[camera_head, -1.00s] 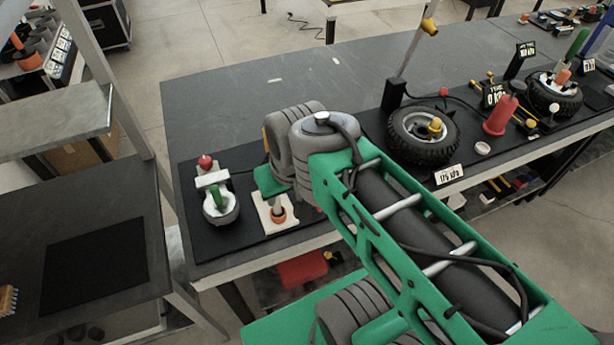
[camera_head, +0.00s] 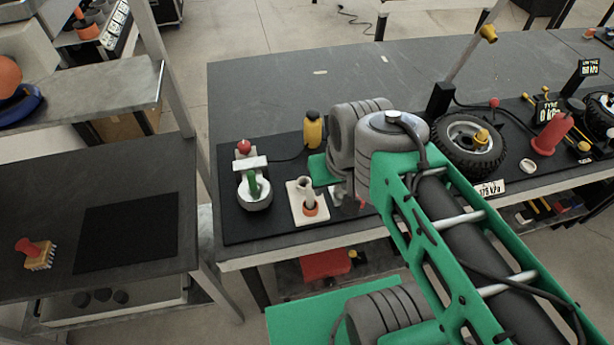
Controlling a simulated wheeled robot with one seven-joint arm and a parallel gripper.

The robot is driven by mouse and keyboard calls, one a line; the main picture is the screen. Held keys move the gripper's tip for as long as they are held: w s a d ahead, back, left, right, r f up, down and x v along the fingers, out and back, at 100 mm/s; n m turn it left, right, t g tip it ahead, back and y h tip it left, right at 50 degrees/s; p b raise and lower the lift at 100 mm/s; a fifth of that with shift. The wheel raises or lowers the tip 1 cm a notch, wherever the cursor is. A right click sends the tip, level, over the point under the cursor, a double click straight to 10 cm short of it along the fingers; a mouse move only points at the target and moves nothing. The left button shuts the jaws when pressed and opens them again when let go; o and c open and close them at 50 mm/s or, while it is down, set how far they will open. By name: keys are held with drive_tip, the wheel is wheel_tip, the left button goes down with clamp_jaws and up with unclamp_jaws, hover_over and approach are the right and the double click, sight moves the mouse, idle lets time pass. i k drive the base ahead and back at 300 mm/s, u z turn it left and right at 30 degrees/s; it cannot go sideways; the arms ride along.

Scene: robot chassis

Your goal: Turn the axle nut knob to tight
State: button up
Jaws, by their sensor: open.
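My gripper (camera_head: 345,193) is low beside the wrist, open, and mostly hidden by my own arm links. It is left of the wheel and apart from the yellow knob.
A grey device with a green handle (camera_head: 253,185) and a red ball stands left on the black mat. A yellow bottle (camera_head: 313,130) stands behind. A red cone (camera_head: 552,132) and gauges are right of the wheel.

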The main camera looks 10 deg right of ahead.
sight(244, 147)
drive_tip(key=z, duration=0.1)
drive_tip(key=k, duration=0.95)
drive_tip(key=u, duration=1.05)
drive_tip(key=i, duration=0.9)
drive_tip(key=z, duration=0.55)
drive_tip(key=i, duration=0.5)
drive_tip(key=z, duration=0.4)
